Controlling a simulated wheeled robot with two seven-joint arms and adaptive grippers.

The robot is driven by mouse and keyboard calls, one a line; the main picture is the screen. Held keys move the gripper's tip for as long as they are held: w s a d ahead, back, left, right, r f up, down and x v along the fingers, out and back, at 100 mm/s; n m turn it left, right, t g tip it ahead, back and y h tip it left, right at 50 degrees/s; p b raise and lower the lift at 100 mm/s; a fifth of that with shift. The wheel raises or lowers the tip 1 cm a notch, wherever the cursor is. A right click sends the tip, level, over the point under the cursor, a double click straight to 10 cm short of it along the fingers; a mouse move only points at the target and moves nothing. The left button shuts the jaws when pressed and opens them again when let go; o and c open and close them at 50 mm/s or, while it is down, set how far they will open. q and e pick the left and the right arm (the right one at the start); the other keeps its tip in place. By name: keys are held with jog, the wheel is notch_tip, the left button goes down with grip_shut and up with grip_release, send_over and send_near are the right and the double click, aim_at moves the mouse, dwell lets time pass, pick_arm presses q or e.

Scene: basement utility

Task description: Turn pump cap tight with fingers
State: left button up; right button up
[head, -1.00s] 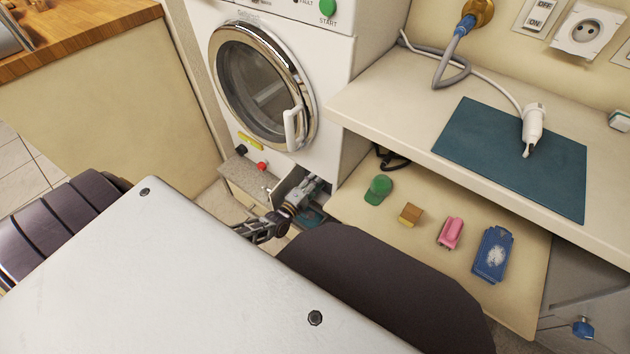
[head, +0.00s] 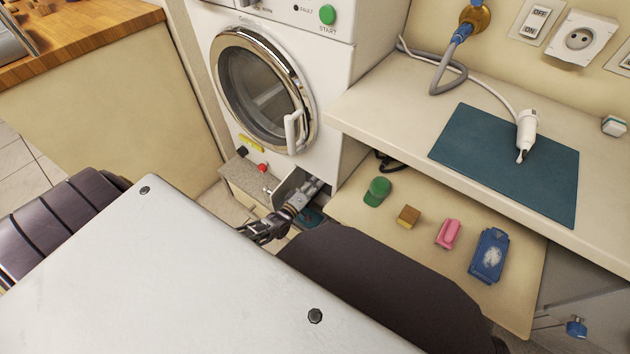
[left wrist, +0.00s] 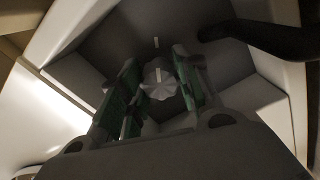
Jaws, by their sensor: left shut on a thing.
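The pump cap (left wrist: 159,88) is a pale grey knob with a scalloped rim, seen in the left wrist view inside a dark recess. A light line marks the cap, and a short light mark sits on the wall above it. My left gripper (left wrist: 157,94) is shut on the cap, with its green-padded fingers on either side. In the head view my left gripper (head: 307,190) reaches into the low opening at the washing machine's (head: 262,90) base, beside the open flap (head: 286,188). The cap is hidden there. My right gripper is out of view.
A dark hose (left wrist: 265,38) crosses the recess at upper right in the wrist view.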

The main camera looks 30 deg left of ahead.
pick_arm(q)
jog(key=o, duration=1.1)
jog(key=shift+c, duration=0.2)
jog(key=shift+s, duration=0.1)
jog(key=s, duration=1.1)
jog(key=shift+s+a, duration=0.35)
jog(key=shift+a, duration=0.1)
jog(key=shift+s+f, duration=0.1)
jog(key=shift+s, duration=0.05)
